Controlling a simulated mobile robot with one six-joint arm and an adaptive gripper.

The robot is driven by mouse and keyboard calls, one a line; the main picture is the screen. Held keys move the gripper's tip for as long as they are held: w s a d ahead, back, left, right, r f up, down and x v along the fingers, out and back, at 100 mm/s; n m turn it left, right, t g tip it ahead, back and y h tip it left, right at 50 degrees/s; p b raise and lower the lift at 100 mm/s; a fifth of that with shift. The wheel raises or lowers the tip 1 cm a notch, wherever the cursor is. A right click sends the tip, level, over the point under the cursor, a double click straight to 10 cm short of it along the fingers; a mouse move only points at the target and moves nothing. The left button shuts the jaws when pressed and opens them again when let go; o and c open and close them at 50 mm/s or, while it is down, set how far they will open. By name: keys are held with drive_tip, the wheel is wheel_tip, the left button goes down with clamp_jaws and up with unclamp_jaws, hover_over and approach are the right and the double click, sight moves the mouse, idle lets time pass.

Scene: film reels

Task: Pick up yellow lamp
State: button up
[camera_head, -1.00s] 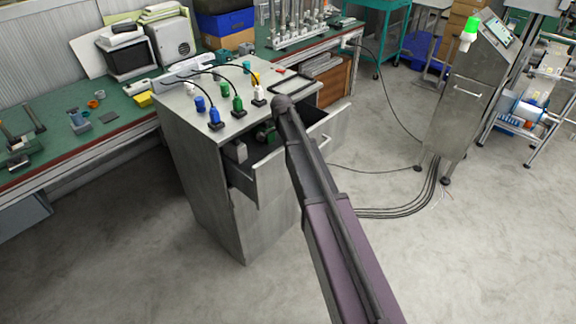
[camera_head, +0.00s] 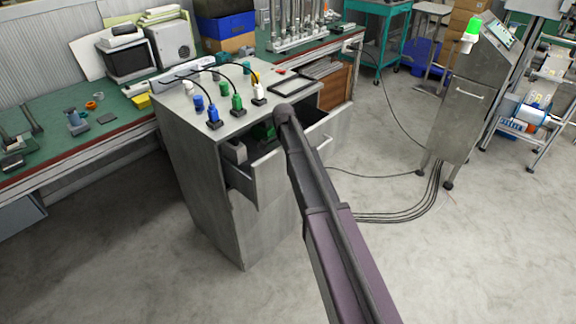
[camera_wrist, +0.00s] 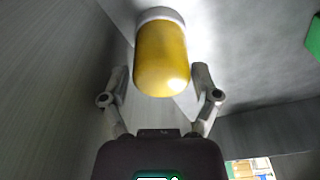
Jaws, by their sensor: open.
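The yellow lamp (camera_wrist: 162,60), a rounded yellow cylinder with a white collar, fills the upper middle of the wrist view. My gripper (camera_wrist: 161,73) is open, with one finger on each side of the lamp's lower part. Gaps show between the fingers and the lamp, so it is not clasped. In the head view my arm reaches to the open drawer (camera_head: 262,178) of the grey cabinet. My gripper and this lamp are hidden there behind the arm and drawer front.
Grey walls stand close around my gripper in the wrist view, and a green object (camera_wrist: 314,38) lies at right. Blue (camera_head: 213,116), green (camera_head: 237,102) and white (camera_head: 259,94) lamps stand on the cabinet top (camera_head: 190,120).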

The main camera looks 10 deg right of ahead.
drive_tip(key=c, duration=0.9)
drive_tip(key=shift+o, duration=0.2)
drive_tip(key=shift+r, duration=0.1)
wheel_tip(320, 180, up, 28)
drive_tip(key=p, duration=2.8)
